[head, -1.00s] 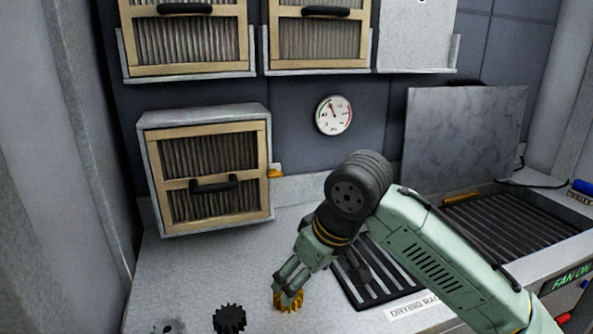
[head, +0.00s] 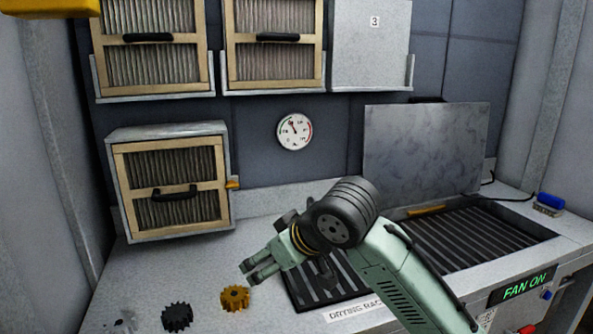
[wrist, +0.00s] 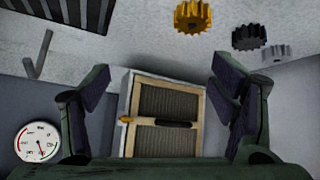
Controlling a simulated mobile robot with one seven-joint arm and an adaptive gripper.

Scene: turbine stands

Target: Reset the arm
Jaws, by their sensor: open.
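My gripper (head: 254,270) is open and empty, raised over the bench and pointing left in the head view. In the wrist view its two fingers (wrist: 163,95) stand wide apart with nothing between them; a framed filter box (wrist: 160,103) shows beyond. The yellow gear (head: 235,298) lies on the bench just below and left of the fingertips, apart from them. The black gear (head: 177,317) lies left of it. In the wrist view the yellow gear (wrist: 193,17), the black gear (wrist: 249,38) and a grey gear (wrist: 275,53) show at the top.
The filter box (head: 172,186) stands at the back left, below two wall filters and a panel marked 3. A gauge (head: 294,132) is on the wall. The drying rack (head: 305,292) lies beneath my arm. A grille and upright metal plate (head: 425,150) are at right.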

